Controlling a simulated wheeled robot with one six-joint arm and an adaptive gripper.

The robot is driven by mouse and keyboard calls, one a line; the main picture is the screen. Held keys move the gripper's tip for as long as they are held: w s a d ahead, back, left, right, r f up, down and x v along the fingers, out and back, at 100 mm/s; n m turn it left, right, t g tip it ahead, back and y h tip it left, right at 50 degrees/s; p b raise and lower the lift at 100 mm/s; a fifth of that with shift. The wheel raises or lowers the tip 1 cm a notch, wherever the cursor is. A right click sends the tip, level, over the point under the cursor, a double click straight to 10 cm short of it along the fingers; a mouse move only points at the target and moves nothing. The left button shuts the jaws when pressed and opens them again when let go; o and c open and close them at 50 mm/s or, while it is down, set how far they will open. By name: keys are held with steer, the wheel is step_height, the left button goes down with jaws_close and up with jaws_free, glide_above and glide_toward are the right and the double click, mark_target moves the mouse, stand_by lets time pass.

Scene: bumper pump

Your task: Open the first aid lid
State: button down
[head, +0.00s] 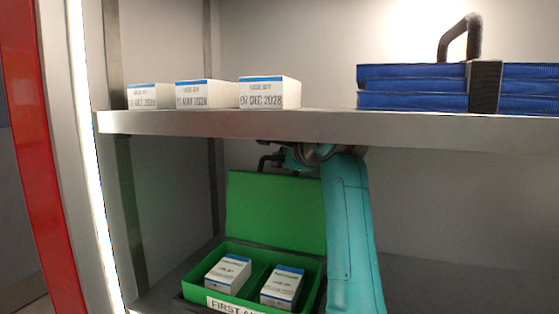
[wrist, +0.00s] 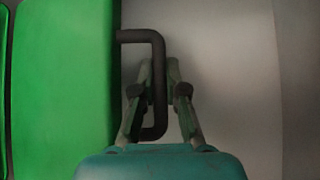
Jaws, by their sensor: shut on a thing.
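The green first aid box (head: 232,248) stands on the lower shelf with its front label partly cut off by the picture's bottom edge. Its green lid (head: 275,212) stands raised and upright at the back of the box. The lid also fills the left of the wrist view (wrist: 65,90). A dark handle (head: 265,162) sticks out from the lid's top edge and shows as a bent bar in the wrist view (wrist: 159,75). My gripper (wrist: 160,80) is shut on this handle, with a finger on each side.
Two white boxes (head: 228,273) (head: 283,287) with blue edges lie in the open box's compartments. The upper shelf (head: 300,124) runs close above my wrist. It carries three white dated boxes (head: 270,93) and a blue stack (head: 410,87) with a strap and handle.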

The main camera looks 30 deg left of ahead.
steer(key=c, duration=1.2)
jaws_free()
steer(key=shift+s+d+r, duration=0.15)
steer(key=shift+s+d, duration=0.05)
steer(key=shift+d, duration=0.3)
steer(key=s+d, duration=0.5)
steer(key=d, duration=0.5)
steer(key=shift+s+d, duration=0.3)
steer(key=shift+s, duration=0.1)
